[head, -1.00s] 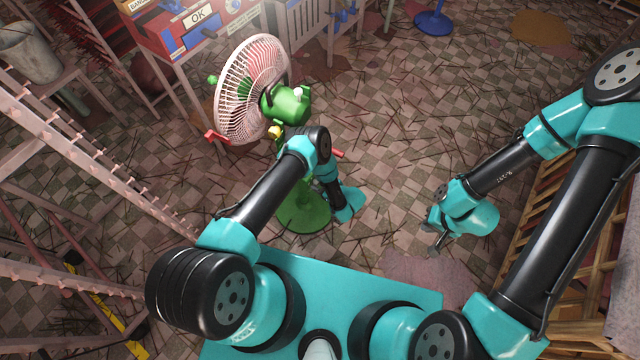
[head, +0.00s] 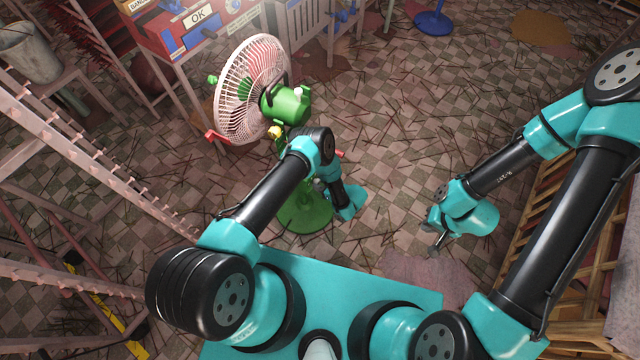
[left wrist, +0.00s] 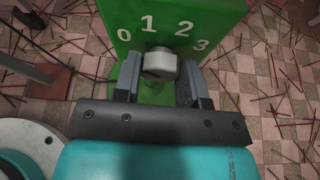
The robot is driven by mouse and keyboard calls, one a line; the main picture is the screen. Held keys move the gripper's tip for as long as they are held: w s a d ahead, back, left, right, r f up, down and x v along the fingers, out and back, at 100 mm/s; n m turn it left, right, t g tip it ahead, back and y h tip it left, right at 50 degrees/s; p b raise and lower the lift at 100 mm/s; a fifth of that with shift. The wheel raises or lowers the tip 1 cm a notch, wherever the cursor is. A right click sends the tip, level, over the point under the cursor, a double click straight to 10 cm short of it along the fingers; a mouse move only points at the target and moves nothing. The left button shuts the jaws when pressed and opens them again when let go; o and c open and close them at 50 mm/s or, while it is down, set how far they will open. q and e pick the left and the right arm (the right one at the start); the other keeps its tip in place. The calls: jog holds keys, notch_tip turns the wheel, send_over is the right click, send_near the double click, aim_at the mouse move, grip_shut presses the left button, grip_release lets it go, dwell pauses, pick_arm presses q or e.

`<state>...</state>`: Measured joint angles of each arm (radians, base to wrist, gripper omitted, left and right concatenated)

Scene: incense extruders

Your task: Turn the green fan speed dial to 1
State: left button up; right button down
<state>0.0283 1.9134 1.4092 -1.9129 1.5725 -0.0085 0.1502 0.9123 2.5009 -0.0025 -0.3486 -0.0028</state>
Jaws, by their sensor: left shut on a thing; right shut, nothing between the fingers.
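The green fan (head: 287,106) stands on the floor, its white cage turned to the left. Its green panel (left wrist: 215,14), marked 0, 1, 2 and 3 in white, shows in the left wrist view. The pale dial (left wrist: 160,65) sits below the numbers, between the fingers of my left gripper (left wrist: 161,85). That gripper is shut on the dial. I cannot tell which number the dial points to. In the head view my left arm covers part of the fan's stand, and the dial does not show. My right gripper (head: 432,246) is shut and empty, well right of the fan.
A red and blue machine (head: 195,35) marked OK stands behind the fan. A pale rack (head: 95,150) is at the left and a wooden frame (head: 535,235) at the right. A blue stand (head: 433,22) is far back. Tiled floor with scattered sticks lies open between.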

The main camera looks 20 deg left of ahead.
pick_arm(q)
jog(key=m+g+y, duration=0.1)
jog(key=m+g, duration=0.1)
jog(key=m, duration=0.2)
jog(key=shift+w+d+f, duration=0.1)
dwell(0.3)
dwell(0.4)
jog(key=o, duration=0.9)
jog(key=v, duration=1.7)
jog(key=shift+w+d+f, duration=0.15)
jog(key=shift+w+d, duration=0.15)
jog(key=shift+d, duration=0.05)
jog(key=shift+g, duration=0.3)
